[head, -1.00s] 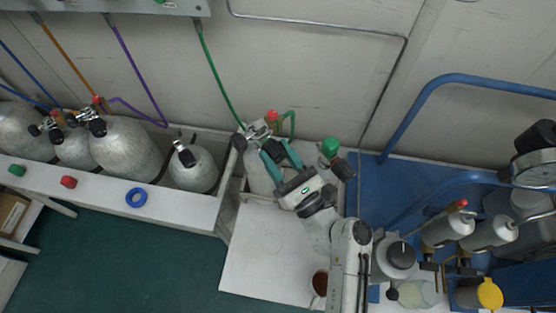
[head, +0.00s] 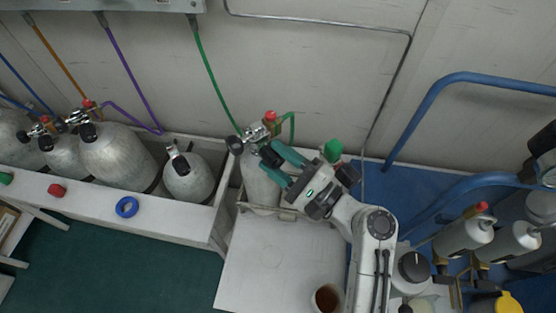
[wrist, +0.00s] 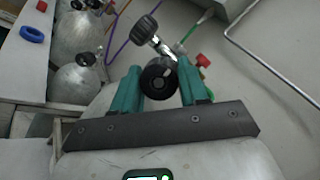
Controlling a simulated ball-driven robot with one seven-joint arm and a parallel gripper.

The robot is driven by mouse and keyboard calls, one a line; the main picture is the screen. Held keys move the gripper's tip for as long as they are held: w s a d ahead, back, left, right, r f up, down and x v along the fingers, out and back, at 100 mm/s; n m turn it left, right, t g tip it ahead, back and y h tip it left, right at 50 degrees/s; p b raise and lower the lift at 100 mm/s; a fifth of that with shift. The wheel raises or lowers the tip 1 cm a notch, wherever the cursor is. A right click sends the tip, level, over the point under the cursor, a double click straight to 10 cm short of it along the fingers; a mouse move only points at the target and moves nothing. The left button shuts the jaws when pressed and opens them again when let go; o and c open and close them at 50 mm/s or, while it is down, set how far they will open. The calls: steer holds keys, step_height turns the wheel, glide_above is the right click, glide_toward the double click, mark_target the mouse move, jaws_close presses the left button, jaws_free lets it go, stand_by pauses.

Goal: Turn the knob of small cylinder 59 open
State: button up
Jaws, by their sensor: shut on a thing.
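The small cylinder (head: 261,187) stands upright in a holder below the green hose. No number can be read on it. Its chrome valve (head: 256,132) has a black knob (head: 271,155), which also shows in the wrist view (wrist: 158,82). My gripper (head: 279,160) has its teal fingers on either side of this knob and is shut on it. In the wrist view, my gripper (wrist: 158,88) holds the round knob between its fingertips, with its end face towards the camera. A second black grip (wrist: 144,29) sits at the valve's far end.
Other grey cylinders (head: 188,178) stand in the white rack at left, with a blue ring (head: 127,207) on its front edge. A green knob (head: 333,150) is close to the right of my gripper. Blue rails (head: 440,95) and a brown cup (head: 327,299) are further right and below.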

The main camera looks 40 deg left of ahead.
steer(key=n+h, duration=0.1)
steer(key=n, duration=0.2)
steer(key=n+h, duration=0.1)
steer(key=n, duration=0.2)
steer(key=shift+s+n+g, duration=0.1)
steer(key=shift+n+g, duration=0.2)
steer(key=shift+g, duration=0.1)
steer(key=n+t+h, duration=0.1)
steer(key=n+h, duration=0.1)
steer(key=n, duration=0.3)
stand_by(0.4)
steer(key=o, duration=1.1)
steer(key=shift+c, duration=0.2)
steer(key=shift+d+r, duration=0.1)
steer(key=d+r, duration=0.2)
steer(key=d, duration=0.8)
steer(key=shift+w+d, duration=0.2)
steer(key=shift+w, duration=0.15)
